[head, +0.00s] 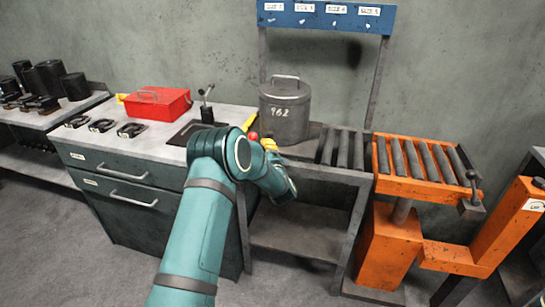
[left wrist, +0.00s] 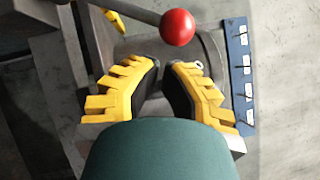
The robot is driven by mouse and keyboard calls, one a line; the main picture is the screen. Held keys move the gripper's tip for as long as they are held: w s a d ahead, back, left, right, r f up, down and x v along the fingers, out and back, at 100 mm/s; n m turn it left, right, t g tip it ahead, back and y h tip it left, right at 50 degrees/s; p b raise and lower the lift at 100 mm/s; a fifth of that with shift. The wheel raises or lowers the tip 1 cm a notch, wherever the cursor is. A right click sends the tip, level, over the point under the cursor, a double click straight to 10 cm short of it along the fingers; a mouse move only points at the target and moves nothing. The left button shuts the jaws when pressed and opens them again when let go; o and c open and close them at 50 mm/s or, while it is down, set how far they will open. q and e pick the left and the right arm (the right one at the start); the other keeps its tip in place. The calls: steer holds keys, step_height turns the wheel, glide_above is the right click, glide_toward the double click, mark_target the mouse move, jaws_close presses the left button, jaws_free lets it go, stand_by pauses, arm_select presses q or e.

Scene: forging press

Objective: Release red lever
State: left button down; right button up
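The red lever shows its round red knob (head: 252,136) in the head view, just past my left gripper (head: 261,135) at the bench's right end. In the left wrist view the red knob (left wrist: 178,27) sits on a grey rod (left wrist: 130,10) coming in from the upper left. My left gripper (left wrist: 166,68) has yellow fingers with black pads. They stand apart with an empty gap, and the knob is beyond the fingertips, not between them. The lever's base is hidden in the head view by my arm.
A lidded grey bin (head: 284,112) marked 962 stands behind my gripper. An orange roller table (head: 430,185) stands at the right. A blue labelled board (head: 325,17) hangs above.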

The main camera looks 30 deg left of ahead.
mark_target(256, 138)
arm_select(q)
steer(key=shift+a+r, duration=0.1)
steer(key=shift+a, duration=0.4)
steer(key=shift+r, duration=0.15)
steer(key=shift+s+a+r+n+p, duration=0.1)
steer(key=shift+a+r+n+p, duration=0.15)
steer(key=shift+n+p, duration=0.15)
steer(key=shift+a+r+g, duration=0.15)
steer(key=shift+g, duration=0.15)
steer(key=shift+s+a+r+n+g+h+p, duration=0.2)
steer(key=shift+a+r+n+g+h+p, duration=0.15)
steer(key=shift+a+r+n+p, duration=0.5)
steer(key=s+a+r+n+g+h+p, duration=0.1)
steer(key=s+a+n+g+h+p, duration=0.1)
steer(key=a+n+h+p, duration=0.3)
steer(key=shift+s+a+r+n+p, duration=0.3)
steer(key=shift+a+n, duration=0.75)
steer(key=shift+a, duration=1.05)
steer(key=shift+w+f, duration=0.1)
steer(key=shift+w, duration=0.05)
